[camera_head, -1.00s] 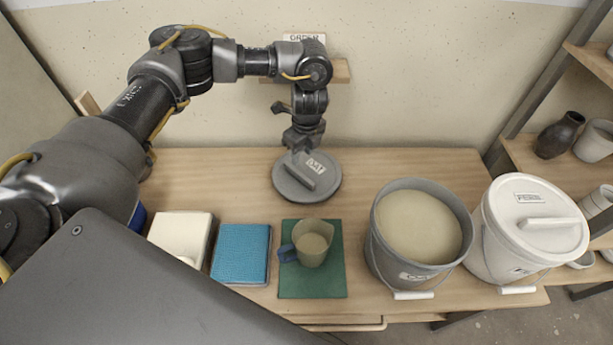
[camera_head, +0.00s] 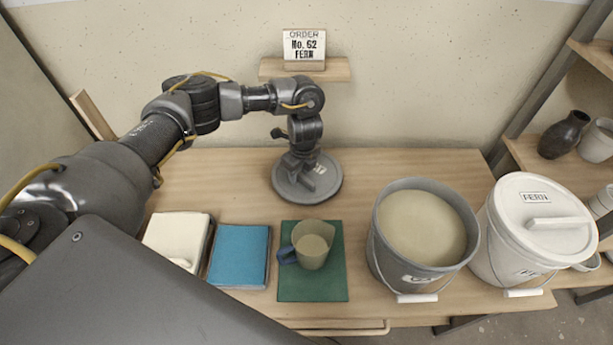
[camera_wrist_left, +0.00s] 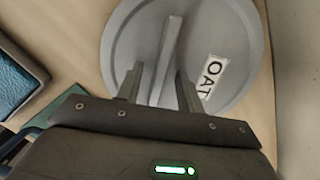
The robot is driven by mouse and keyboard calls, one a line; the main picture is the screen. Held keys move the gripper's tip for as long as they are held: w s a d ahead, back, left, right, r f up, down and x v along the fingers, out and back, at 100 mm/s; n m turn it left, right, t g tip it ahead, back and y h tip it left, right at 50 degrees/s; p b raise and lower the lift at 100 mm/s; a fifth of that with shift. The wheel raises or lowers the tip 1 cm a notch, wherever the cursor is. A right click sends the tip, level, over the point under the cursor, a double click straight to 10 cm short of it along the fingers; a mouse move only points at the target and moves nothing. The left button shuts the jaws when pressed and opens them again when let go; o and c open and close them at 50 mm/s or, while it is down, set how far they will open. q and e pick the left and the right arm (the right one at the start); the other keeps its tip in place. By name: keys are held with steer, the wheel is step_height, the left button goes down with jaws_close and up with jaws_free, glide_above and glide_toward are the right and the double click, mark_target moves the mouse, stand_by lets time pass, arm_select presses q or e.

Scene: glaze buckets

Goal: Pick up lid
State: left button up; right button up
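A round grey lid (camera_head: 327,190) with a bar handle lies flat on the table behind the cup. In the left wrist view the lid (camera_wrist_left: 235,45) has a white label reading OAT, and its raised handle (camera_wrist_left: 168,45) runs toward my gripper. My left gripper (camera_head: 308,176) is over the lid. In the wrist view its two fingers (camera_wrist_left: 160,88) are apart, one on each side of the handle's near end, with gaps showing. A white lid (camera_head: 538,205) labelled FERN sits on the white bucket (camera_head: 498,248). My right gripper is not in view.
An open grey bucket (camera_head: 378,255) of glaze stands right of the cup (camera_head: 312,250), which is on a green mat (camera_head: 300,285). A blue pad (camera_head: 240,255) and a white block (camera_head: 172,238) are left. A sign (camera_head: 304,45) reads ORDER No. 62 FERN.

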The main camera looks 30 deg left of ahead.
arm_select(q)
steer(key=shift+f, duration=0.15)
stand_by(0.4)
jaws_close()
